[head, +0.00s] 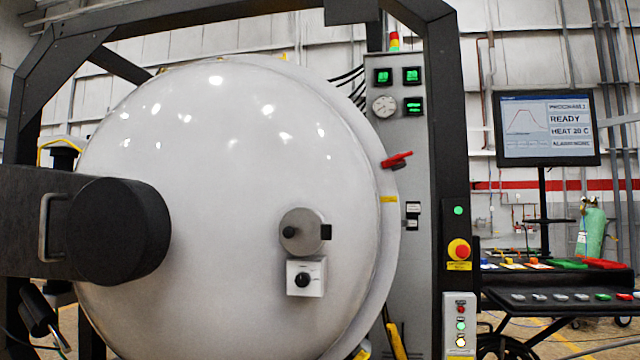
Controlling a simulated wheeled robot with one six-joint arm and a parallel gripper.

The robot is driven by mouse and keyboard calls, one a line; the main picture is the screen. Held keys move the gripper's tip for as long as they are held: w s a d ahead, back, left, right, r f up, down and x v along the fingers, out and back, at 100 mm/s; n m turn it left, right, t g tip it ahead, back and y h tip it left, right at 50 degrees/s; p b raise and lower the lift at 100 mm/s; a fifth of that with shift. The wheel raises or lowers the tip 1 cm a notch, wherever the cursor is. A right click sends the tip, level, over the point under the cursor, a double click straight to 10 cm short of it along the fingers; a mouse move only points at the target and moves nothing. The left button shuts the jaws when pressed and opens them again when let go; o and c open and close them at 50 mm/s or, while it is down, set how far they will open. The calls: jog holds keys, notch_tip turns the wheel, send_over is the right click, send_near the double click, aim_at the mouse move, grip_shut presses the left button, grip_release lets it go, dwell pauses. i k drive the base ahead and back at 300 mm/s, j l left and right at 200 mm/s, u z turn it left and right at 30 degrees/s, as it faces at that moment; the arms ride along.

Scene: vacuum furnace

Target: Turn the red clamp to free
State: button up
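The red clamp (397,160) sits at the right rim of the large round white furnace door (225,120). It is a small red lever, lying nearly level and tilted slightly up to the right. A yellow mark (388,199) is on the rim just below it. The door appears shut against the furnace body. My gripper is not in view, and nothing touches the clamp.
A dark hinge arm with a black cylinder (118,232) stands out before the door's left side. A round knob plate (308,232) and a small dial box (306,277) are on the door. A grey panel (400,130), black frame post, emergency stop (459,249) and monitor (546,128) are right.

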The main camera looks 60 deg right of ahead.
aim_at(399, 158)
jog(key=z, duration=2.15)
